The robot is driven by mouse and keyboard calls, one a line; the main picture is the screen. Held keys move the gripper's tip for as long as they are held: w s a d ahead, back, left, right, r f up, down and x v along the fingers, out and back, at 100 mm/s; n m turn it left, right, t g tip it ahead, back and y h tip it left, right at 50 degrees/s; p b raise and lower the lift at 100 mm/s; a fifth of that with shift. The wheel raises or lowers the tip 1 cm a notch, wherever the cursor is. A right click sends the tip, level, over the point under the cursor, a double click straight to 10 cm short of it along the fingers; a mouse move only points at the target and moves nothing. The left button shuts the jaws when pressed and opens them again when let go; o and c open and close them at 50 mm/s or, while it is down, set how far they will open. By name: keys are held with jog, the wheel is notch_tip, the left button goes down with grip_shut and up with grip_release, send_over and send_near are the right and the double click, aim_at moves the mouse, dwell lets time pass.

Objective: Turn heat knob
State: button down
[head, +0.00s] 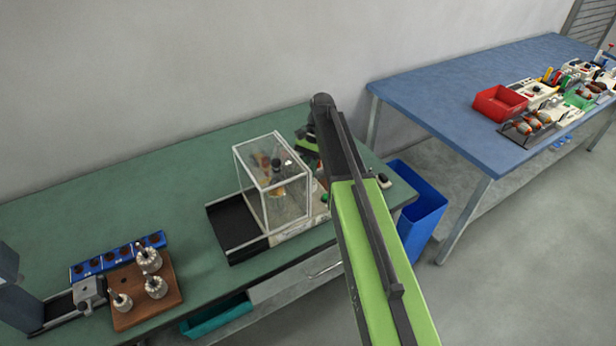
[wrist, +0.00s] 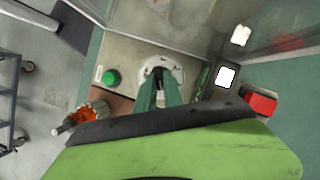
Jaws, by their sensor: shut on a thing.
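In the wrist view, the heat knob's white dial ring (wrist: 176,68) shows on the front panel (wrist: 143,53) of the glass-cased machine. My gripper (wrist: 161,82) reaches over the dial with its two dark green fingers close together, shut on the heat knob at the ring's middle. The fingers hide most of the knob, so its pointer cannot be read. In the head view, the glass-cased machine (head: 275,185) stands on the green bench, and my arm hides the knob and my fingertips.
A green button (wrist: 111,77) is left of the dial; a small lit display (wrist: 226,76) and a red block (wrist: 260,105) are right. An orange-wound part (wrist: 85,114) lies close at left. A blue bin (head: 420,200) stands beside the green bench (head: 60,225).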

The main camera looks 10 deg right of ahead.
jog(key=shift+a+n, duration=0.1)
jog(key=shift+n, duration=0.8)
jog(key=shift+g+h, duration=0.3)
jog(key=c, duration=1.5)
grip_release()
jog(key=shift+o, duration=0.2)
jog(key=shift+r, duration=0.1)
jog(key=p+v, duration=1.6)
jog(key=v, duration=0.1)
jog(key=shift+r, duration=0.1)
